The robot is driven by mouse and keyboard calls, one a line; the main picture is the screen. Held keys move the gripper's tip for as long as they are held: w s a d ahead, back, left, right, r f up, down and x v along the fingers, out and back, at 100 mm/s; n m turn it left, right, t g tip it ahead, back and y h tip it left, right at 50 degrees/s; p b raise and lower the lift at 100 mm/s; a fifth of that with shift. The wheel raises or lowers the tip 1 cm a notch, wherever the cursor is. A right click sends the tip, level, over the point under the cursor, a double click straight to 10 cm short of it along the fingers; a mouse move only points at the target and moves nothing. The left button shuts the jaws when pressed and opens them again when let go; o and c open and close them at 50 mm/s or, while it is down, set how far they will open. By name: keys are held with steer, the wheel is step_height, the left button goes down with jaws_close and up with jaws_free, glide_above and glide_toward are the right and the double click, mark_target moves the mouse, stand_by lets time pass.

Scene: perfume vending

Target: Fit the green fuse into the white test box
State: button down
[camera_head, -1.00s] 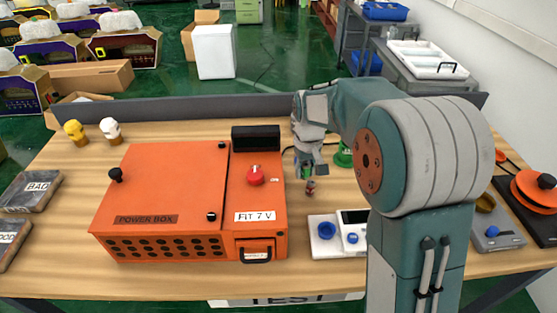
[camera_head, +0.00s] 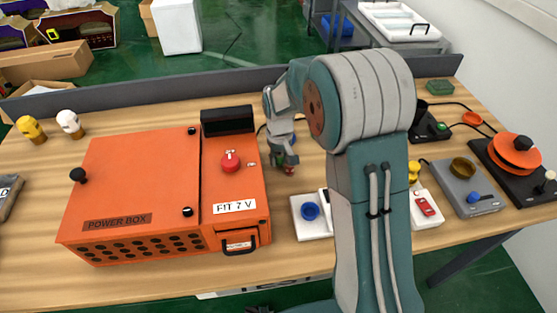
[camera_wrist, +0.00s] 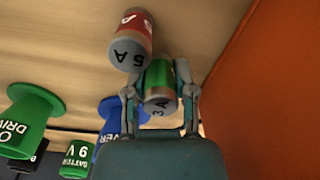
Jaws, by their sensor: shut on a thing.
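My gripper (camera_wrist: 160,92) is shut on the green fuse (camera_wrist: 158,80), marked 3 A, with one finger on each side of it in the wrist view. In the head view my gripper (camera_head: 286,160) is low over the table, right of the orange power box; the green fuse cannot be made out there. A red fuse (camera_wrist: 132,40), marked 5 A, stands just beyond the green one. The white test box (camera_head: 300,230), with a blue round part on its left, sits on the table in front of my gripper. My arm hides its middle.
The orange power box (camera_head: 150,190) stands close left of my gripper; its orange side (camera_wrist: 270,90) fills the wrist view's right. A green driver (camera_wrist: 30,118), a 9 V battery (camera_wrist: 76,158) and a blue part (camera_wrist: 110,112) are left there. A grey device (camera_head: 468,190) stands right.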

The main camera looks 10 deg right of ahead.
steer(key=shift+d+f, duration=0.1)
steer(key=shift+f, duration=0.45)
steer(key=shift+c, duration=2.2)
jaws_free()
